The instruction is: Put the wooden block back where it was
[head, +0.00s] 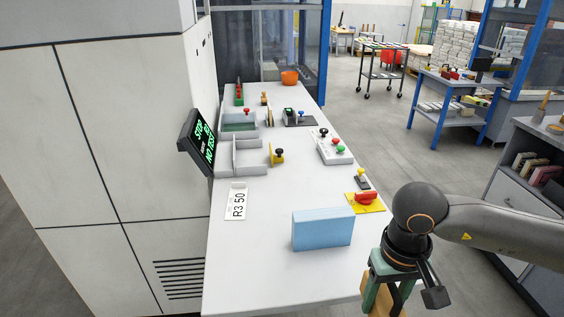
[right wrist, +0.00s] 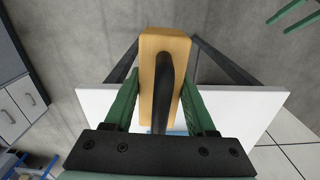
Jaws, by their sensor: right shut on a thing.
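The wooden block (head: 383,304) is light brown and held by my right gripper (head: 388,297) at the lower right of the head view, by the right front edge of the white table. In the right wrist view the block (right wrist: 149,72) stands between the green fingers of the gripper (right wrist: 160,96), and a dark bar crosses in front of its middle. The right gripper is shut on the block. In the head view its lower end is cut off by the frame.
The white table (head: 255,270) has bare room at its front. Grey trays (head: 250,160) and control boxes stand farther back.

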